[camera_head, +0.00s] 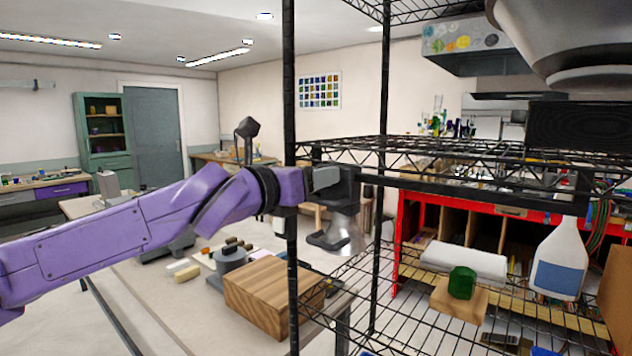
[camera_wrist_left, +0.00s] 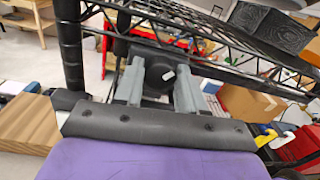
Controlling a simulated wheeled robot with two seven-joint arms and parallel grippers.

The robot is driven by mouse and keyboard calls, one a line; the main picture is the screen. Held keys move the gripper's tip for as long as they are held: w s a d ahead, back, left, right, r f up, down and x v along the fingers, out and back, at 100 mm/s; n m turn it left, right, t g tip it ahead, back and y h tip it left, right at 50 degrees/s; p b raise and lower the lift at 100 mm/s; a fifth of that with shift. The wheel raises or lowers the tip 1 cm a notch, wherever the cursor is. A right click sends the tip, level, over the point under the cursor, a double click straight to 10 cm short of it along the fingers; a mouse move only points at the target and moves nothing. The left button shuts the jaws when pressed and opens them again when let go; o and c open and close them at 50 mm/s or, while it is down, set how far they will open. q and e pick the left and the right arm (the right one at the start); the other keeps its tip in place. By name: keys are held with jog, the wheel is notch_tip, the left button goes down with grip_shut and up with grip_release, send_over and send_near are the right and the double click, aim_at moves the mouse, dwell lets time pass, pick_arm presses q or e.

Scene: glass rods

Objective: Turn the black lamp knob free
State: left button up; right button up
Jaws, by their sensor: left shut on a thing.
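My left gripper (camera_head: 338,188) reaches in from the left past the black rack post. It is shut on the black lamp knob (camera_wrist_left: 147,72), which shows as a dark rounded block with a small white mark between the two grey fingers in the left wrist view (camera_wrist_left: 158,86). In the head view the gripper mostly hides the knob. A silvery, cone-like piece (camera_head: 346,230) hangs just below the gripper; it looks like part of the lamp. Whether the knob has turned cannot be told. My right gripper is not in view.
A black wire rack post (camera_head: 291,100) stands close against my left wrist. The upper wire shelf (camera_head: 470,148) is at gripper height. A lower wire shelf (camera_head: 380,300) holds a green faceted object (camera_head: 462,283) and a white bottle (camera_head: 561,260). A wooden block (camera_head: 270,292) lies on the table.

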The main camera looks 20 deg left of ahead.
pick_arm(q)
jog(key=shift+f+n+b, duration=0.2)
jog(key=shift+n+b, duration=3.7)
jog(key=shift+b, duration=0.6)
jog(key=o, duration=1.1)
jog(key=shift+c, duration=0.2)
jog(key=b+v, duration=0.3)
jog(key=v, duration=0.7)
jog(key=shift+s, duration=0.2)
